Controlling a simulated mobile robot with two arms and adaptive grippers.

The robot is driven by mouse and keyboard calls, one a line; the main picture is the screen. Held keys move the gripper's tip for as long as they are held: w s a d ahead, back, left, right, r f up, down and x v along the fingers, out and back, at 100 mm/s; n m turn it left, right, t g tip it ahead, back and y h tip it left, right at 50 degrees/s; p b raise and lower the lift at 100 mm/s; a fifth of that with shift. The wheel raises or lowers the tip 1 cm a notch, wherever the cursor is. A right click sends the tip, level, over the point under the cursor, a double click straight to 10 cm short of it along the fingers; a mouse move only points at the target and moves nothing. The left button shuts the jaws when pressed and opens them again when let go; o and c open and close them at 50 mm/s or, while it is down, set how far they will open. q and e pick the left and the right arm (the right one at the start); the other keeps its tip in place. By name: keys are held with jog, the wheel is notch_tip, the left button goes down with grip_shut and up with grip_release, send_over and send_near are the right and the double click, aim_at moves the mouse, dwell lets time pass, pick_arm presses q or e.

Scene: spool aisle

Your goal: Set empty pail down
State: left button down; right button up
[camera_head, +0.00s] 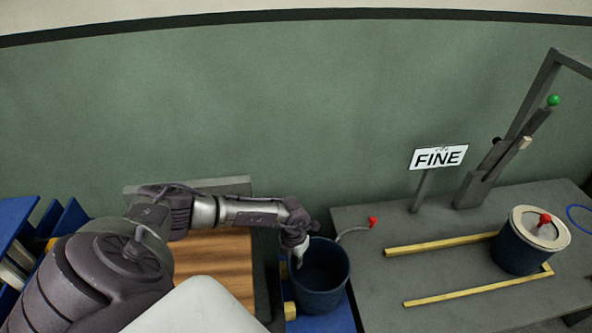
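A dark blue pail (322,292) stands upright right of my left arm. Its open top faces me, and I see nothing inside it. My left gripper (298,260) is at the pail's left rim, with a light fingertip at or just inside the edge. The fingers are too small and partly hidden to tell whether they are shut on the rim. A blue surface (332,321) shows below the pail; I cannot tell whether the pail touches it. My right gripper is not in view.
Right of the pail is a grey table (365,268) with yellow rails (440,246), a lidded blue pot (520,252), a FINE sign (438,157) and a grey frame (540,90). A bent grey rod with a red knob (373,222) reaches near the pail. A wooden top (215,258) lies left.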

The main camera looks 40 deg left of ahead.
pick_arm(q)
jog(key=c, duration=1.3)
grip_release()
jog(key=shift+f, duration=0.1)
jog(key=r, duration=1.2)
jog(key=shift+a+r, duration=0.15)
jog(key=shift+a, duration=0.2)
